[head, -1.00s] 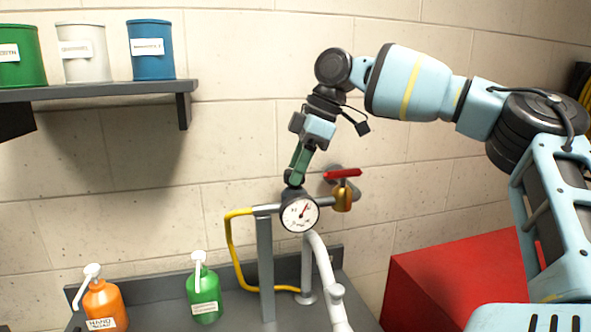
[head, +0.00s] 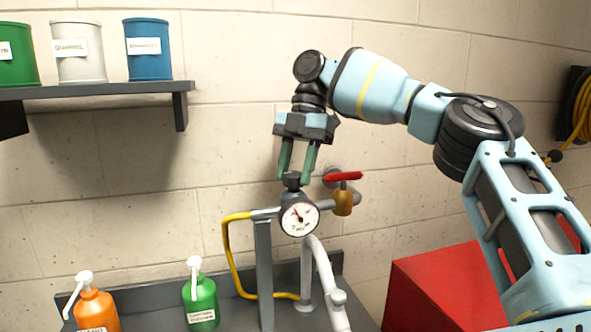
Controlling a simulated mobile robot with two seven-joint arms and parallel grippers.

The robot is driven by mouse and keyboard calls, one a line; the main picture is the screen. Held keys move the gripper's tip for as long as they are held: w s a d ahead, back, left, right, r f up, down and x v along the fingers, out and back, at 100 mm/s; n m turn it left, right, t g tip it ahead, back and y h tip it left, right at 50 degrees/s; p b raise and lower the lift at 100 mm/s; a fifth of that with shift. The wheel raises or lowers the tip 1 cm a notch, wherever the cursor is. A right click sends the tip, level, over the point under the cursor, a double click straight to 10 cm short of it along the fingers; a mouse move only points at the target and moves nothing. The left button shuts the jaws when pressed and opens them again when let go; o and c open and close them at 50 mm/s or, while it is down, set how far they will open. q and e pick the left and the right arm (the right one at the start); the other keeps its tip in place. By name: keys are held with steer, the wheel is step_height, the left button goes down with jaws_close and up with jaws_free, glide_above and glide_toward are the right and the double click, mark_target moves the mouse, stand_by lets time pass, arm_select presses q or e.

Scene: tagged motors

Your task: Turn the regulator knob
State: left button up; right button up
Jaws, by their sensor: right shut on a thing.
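The regulator knob (head: 291,181) is a small black knob on top of the regulator, just above a round white pressure gauge (head: 299,216). The gauge's red needle points up and to the left. My right gripper (head: 295,176) comes down from above, its two green fingers pointing down, and is shut on the knob. The fingers hide part of the knob's sides. My left gripper is not in view.
A red-handled valve (head: 343,177) with a brass body sits close right of the knob. A yellow hose (head: 229,250) loops at left. A green bottle (head: 201,303) and an orange bottle (head: 96,310) stand on the bench. A red box (head: 440,285) is at right.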

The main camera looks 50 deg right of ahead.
steer(key=shift+n, duration=0.6)
steer(key=shift+g, duration=0.3)
steer(key=o, duration=1)
